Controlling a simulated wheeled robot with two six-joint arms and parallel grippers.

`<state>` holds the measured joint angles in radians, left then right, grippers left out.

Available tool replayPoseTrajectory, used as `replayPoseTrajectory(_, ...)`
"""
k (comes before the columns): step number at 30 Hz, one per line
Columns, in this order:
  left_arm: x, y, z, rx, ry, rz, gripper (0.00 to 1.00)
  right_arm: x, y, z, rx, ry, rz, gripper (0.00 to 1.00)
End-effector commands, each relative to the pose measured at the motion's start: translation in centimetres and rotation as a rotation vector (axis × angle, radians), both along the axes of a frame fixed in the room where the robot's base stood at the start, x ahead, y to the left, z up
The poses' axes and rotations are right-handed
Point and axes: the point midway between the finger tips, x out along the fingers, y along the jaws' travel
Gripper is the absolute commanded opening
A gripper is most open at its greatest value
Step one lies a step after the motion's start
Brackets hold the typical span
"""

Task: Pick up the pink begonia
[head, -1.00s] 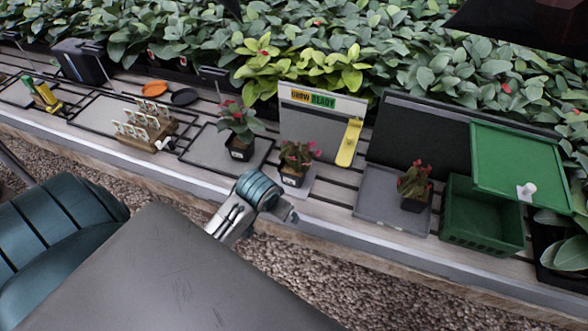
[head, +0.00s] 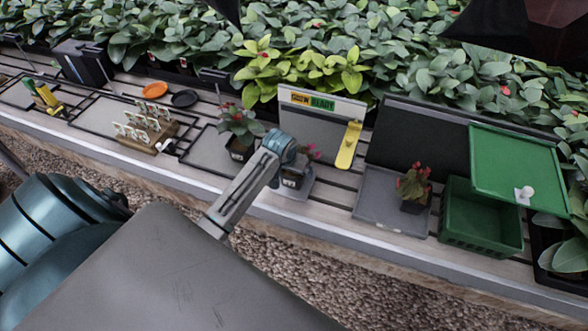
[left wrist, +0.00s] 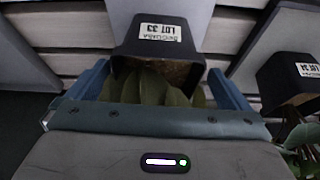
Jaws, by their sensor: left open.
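The pink begonia (head: 313,153) stands in a small black pot (head: 292,180) on the bench, before the grey GROW READY panel. My left arm hides part of its leaves in the head view. My left gripper (head: 284,155) is at this plant and is open. In the left wrist view, which looks inverted, the black pot (left wrist: 160,45) carries a white label with LOT 33. Its green leaves (left wrist: 150,90) lie between the two blue fingers of the left gripper (left wrist: 160,85). Contact cannot be told. My right gripper is not in view.
A LOT 34 pot (left wrist: 292,82) shows beside the fingers. The green crate (head: 480,238), yellow tool (head: 348,145) and wooden rack (head: 140,130) are farther off.

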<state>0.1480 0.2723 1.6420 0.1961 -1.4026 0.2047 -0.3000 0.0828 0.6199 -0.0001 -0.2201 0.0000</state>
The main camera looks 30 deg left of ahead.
Motion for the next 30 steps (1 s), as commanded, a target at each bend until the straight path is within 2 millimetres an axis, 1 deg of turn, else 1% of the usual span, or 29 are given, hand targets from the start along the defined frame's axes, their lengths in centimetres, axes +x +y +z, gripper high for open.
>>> replayPoseTrajectory(1,0.3,-0.1,-0.2,-0.002,0.002,0.001,1.00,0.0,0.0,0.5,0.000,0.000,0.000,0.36)
replayPoseTrajectory(6,1.4,-0.1,-2.1,-0.002,0.003,-0.001,1.00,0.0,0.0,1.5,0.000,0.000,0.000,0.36)
replayPoseTrajectory(9,1.8,0.0,-3.4,-0.002,0.002,0.001,1.00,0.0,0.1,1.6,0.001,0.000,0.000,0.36)
replayPoseTrajectory(11,1.9,0.0,-3.8,0.000,0.002,0.000,1.00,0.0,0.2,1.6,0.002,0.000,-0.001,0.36)
replayPoseTrajectory(20,2.0,0.1,-4.2,0.000,0.000,-0.001,1.00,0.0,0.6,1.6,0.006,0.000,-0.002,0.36)
replayPoseTrajectory(21,2.0,0.1,-4.2,0.000,0.000,-0.001,0.92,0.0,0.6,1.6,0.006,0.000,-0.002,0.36)
replayPoseTrajectory(23,2.0,0.1,-4.2,0.000,0.000,-0.001,0.80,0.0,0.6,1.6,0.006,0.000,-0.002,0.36)
replayPoseTrajectory(24,2.0,0.1,-4.2,0.000,0.000,-0.001,0.72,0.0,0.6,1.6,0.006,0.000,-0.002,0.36)
replayPoseTrajectory(26,2.0,0.1,-4.2,0.000,0.000,-0.001,0.61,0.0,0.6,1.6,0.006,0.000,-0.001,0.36)
replayPoseTrajectory(27,2.0,0.1,-4.2,0.000,0.000,-0.001,0.53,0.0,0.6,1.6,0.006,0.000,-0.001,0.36)
replayPoseTrajectory(28,2.0,0.1,-4.2,0.000,0.000,-0.001,0.47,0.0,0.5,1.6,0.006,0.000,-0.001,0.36)
replayPoseTrajectory(30,2.1,0.1,-4.1,0.001,-0.001,-0.001,0.46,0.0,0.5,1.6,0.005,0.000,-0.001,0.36)
